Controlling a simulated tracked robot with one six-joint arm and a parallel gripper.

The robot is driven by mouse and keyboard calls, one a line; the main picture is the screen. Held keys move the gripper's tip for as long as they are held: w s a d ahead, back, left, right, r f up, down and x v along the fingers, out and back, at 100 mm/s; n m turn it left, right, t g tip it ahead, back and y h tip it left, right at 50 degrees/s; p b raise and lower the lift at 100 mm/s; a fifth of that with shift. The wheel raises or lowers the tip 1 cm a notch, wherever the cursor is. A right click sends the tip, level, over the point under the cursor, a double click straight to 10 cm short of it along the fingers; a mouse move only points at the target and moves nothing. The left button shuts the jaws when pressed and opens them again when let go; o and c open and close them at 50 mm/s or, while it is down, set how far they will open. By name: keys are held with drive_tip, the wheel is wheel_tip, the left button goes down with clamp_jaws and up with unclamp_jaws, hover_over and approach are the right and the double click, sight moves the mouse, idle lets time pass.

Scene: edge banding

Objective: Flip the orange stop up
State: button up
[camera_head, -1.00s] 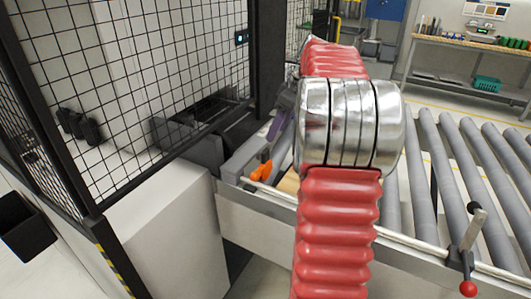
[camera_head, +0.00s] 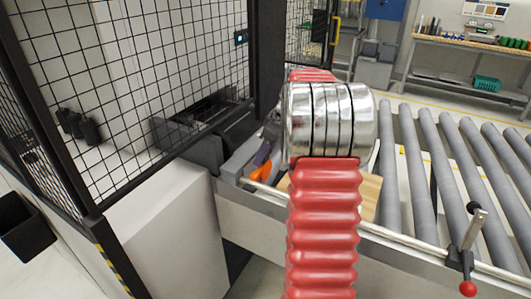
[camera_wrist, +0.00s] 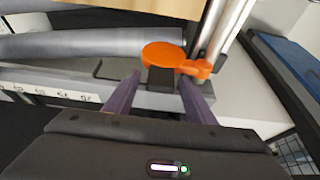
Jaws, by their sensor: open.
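The orange stop (camera_head: 261,171) sits at the left end of the roller conveyor, partly hidden by my arm. In the wrist view the orange stop (camera_wrist: 164,55) shows a round, flat end and a smaller hub at its right, beside a metal rod. A dark block stands in front of the round end. My gripper (camera_wrist: 160,90) is open and empty. Its two purple fingers point toward the stop, one on each side of the dark block. In the head view one purple finger of my gripper (camera_head: 263,152) shows just above the stop. I cannot tell whether the fingers touch anything.
A wooden board (camera_head: 370,194) lies on the conveyor behind my arm. Grey rollers (camera_head: 425,160) run to the right. A black mesh fence (camera_head: 170,70) and a white cabinet (camera_head: 160,230) stand at the left.

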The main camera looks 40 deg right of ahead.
clamp_jaws()
idle(0.6)
drive_tip(key=shift+d, duration=0.1)
